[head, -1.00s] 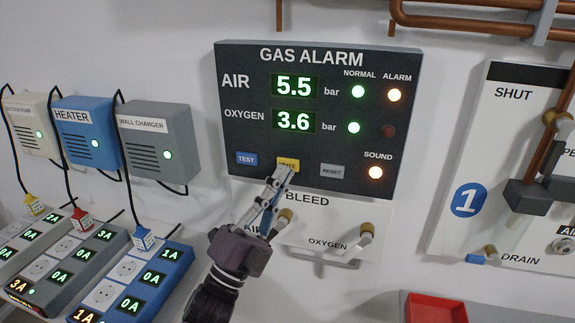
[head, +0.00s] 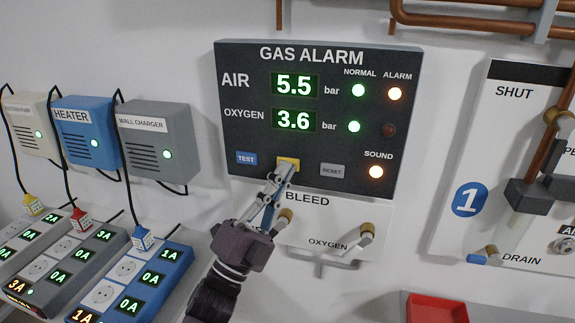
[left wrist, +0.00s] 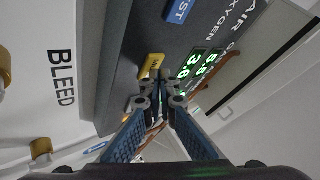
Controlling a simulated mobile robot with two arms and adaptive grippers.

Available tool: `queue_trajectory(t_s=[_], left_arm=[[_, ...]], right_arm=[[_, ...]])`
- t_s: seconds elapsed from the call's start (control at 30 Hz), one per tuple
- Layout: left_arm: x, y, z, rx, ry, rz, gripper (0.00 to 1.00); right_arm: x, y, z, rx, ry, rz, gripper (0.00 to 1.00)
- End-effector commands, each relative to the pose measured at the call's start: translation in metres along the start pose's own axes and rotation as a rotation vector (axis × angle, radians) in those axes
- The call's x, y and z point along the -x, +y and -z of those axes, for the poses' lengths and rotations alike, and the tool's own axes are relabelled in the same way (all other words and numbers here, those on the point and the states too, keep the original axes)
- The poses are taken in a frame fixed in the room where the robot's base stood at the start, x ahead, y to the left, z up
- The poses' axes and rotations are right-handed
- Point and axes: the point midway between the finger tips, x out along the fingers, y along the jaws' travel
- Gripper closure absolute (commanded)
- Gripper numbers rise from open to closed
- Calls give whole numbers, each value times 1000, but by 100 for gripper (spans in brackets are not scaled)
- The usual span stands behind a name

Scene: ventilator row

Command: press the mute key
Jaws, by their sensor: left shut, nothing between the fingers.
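The yellow mute key (head: 288,162) is in the lower row of the dark gas alarm panel (head: 232,115), between the blue test key (head: 246,158) and the grey reset key (head: 332,171). My left gripper (head: 285,172) is shut and empty, its fingertips at the lower edge of the mute key and hiding part of it. The left wrist view shows the yellow key (left wrist: 152,65) just beyond the fingertips (left wrist: 160,92). I cannot tell whether they touch. My right gripper is not in view.
Below the alarm panel is a white bleed panel (head: 345,208) with brass-capped valves, close to my left gripper. Power strips (head: 170,272) and wall boxes (head: 165,124) stand at left. A red tray (head: 437,300) is at lower right.

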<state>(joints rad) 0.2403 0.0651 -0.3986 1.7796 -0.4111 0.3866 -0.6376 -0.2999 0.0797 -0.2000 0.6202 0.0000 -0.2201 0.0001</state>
Motion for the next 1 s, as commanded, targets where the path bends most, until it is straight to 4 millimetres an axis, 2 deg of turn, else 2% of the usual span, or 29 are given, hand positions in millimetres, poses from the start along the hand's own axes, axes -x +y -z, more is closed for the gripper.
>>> queue_trajectory(t_s=[0.47,1.0], left_arm=[[-2,1,-1,0,-1,0,100],[9,-7,6,0,0,0,100]], right_arm=[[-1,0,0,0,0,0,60],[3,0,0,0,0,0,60]])
